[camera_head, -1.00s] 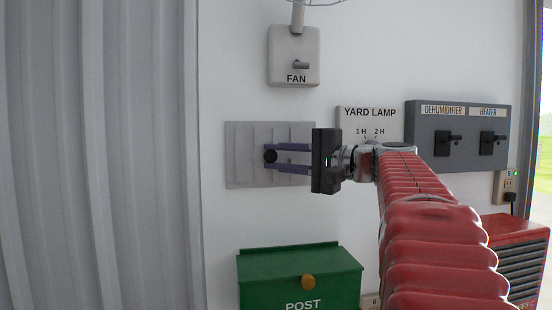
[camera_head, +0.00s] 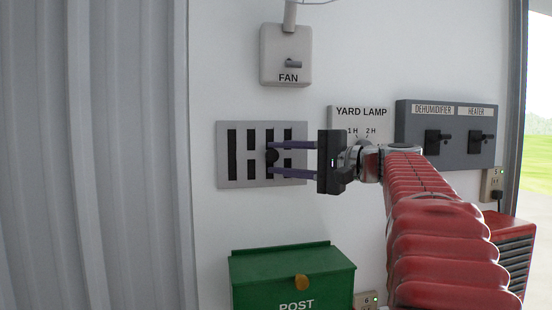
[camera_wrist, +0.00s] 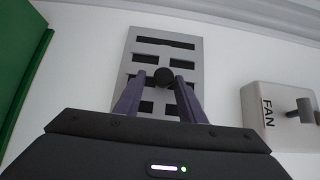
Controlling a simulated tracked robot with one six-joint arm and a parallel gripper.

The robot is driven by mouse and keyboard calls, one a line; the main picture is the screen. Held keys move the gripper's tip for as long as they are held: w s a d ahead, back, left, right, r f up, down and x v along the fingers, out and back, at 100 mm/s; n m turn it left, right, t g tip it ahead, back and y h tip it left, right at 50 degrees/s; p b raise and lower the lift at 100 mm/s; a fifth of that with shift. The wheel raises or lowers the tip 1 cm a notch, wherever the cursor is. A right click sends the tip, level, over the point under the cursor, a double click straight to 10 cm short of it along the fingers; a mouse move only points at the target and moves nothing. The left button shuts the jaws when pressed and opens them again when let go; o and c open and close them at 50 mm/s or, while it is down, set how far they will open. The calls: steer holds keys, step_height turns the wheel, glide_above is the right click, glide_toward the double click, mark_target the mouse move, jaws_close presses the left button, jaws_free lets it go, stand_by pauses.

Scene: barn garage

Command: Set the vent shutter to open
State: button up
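The vent shutter (camera_head: 222,155) is a grey plate on the white wall, left of the yard lamp timer. Its dark slots are uncovered; it also shows in the wrist view (camera_wrist: 192,67). A round black knob (camera_head: 271,156) stands out from its middle and is seen end-on in the wrist view (camera_wrist: 163,77). My gripper (camera_head: 270,158) reaches in from the right, its two purple fingers one above and one below the knob. In the wrist view my gripper (camera_wrist: 160,82) has its fingers apart on either side of the knob, with small gaps visible.
A fan switch box (camera_head: 287,55) is above the vent, and a green post box (camera_head: 290,275) below. The yard lamp timer (camera_head: 350,115) is partly behind my gripper. A grey dehumidifier and heater panel (camera_head: 460,150) is farther right. Corrugated metal (camera_head: 95,150) stands at left.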

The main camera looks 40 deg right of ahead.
steer(key=shift+o, duration=0.6)
steer(key=shift+a+r, duration=0.1)
steer(key=shift+s, duration=0.15)
steer(key=v, duration=1.3)
steer(key=shift+s+d, duration=0.2)
